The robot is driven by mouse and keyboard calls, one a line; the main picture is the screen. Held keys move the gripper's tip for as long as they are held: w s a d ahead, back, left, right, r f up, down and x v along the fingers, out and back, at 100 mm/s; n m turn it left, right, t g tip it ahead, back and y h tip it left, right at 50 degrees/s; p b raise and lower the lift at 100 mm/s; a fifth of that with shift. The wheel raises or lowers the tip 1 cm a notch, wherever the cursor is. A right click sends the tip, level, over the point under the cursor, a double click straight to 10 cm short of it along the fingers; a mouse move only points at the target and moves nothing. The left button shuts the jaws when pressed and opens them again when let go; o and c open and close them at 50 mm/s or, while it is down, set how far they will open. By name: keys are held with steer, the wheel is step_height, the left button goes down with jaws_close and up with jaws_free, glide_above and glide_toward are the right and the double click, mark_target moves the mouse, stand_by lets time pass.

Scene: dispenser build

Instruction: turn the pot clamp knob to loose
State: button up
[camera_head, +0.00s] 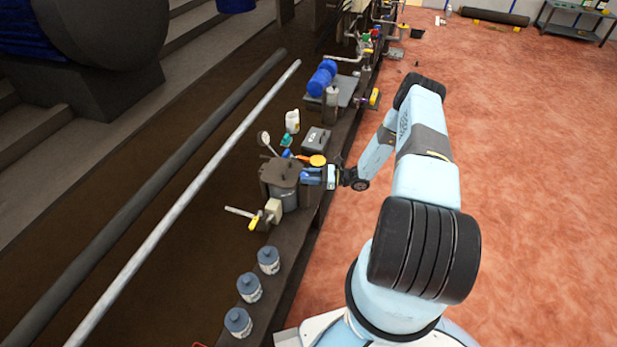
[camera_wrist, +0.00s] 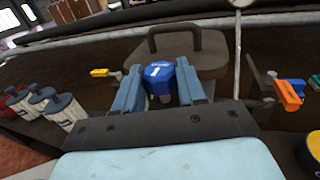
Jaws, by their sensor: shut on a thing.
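The pot clamp knob (camera_wrist: 159,80) is blue with a white mark on its face, and sits at the near side of the pot in the wrist view. My gripper (camera_wrist: 158,72) is shut on it, one blue finger on each side. The grey pot (camera_head: 289,200) has a dark lid with a loop handle (camera_wrist: 188,32). In the head view my gripper (camera_head: 314,176) reaches the pot's right side from the right. There the fingers hide most of the knob. I cannot read which setting the mark stands at.
Several things share the narrow bench: three capped bottles (camera_head: 249,288) in front, a yellow-handled valve (camera_head: 254,223) near the pot, an orange-handled part (camera_wrist: 287,95), a grey box (camera_head: 316,140) and a blue motor (camera_head: 322,78) behind. The red floor at right is open.

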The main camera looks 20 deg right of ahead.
steer(key=o, duration=1)
steer(key=shift+o, duration=0.2)
steer(key=shift+d, duration=0.1)
steer(key=v, duration=1.3)
steer(key=shift+d, duration=0.3)
